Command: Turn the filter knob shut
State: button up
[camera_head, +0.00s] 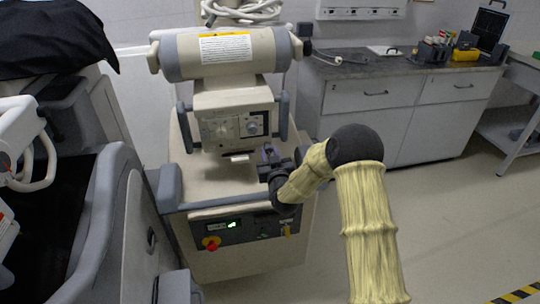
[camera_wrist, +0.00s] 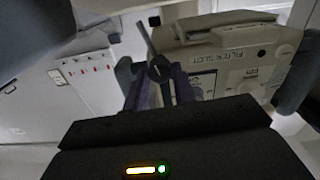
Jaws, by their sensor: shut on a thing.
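In the wrist view a round black knob (camera_wrist: 159,69) with a grey bar sits between the two purple fingers of my gripper (camera_wrist: 161,92). It looks to be the filter knob, and my gripper is shut on it. The fingers cover its sides, so its exact turn is hard to read. In the head view my gripper (camera_head: 270,156) is at the lower right of the machine's control panel (camera_head: 235,128). The knob in my gripper cannot be made out there. A housing marked FILTER SLOT (camera_wrist: 237,55) is right of the fingers in the wrist view.
The beige covered cart (camera_head: 215,184) carries the machine. A lower panel has a red knob (camera_head: 211,243) and a green display. A grey-sided unit (camera_head: 110,235) stands close on the left. A counter (camera_head: 395,110) stands behind, and the floor at right is clear.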

jog(key=m+b, duration=0.2)
jog(key=m, duration=0.1)
jog(key=shift+f+m+b, duration=0.15)
jog(key=shift+m+b, duration=0.2)
jog(key=shift+m, duration=0.05)
jog(key=m+b, duration=0.2)
jog(key=m, duration=0.1)
jog(key=shift+m, duration=0.3)
jog(key=m+b, duration=0.2)
jog(key=m, duration=0.2)
jog(key=shift+m, duration=0.3)
jog(key=shift+m+b, duration=0.75)
jog(key=shift+m, duration=1.05)
jog(key=o, duration=1)
jog(key=shift+d, duration=0.1)
jog(key=shift+s, duration=0.1)
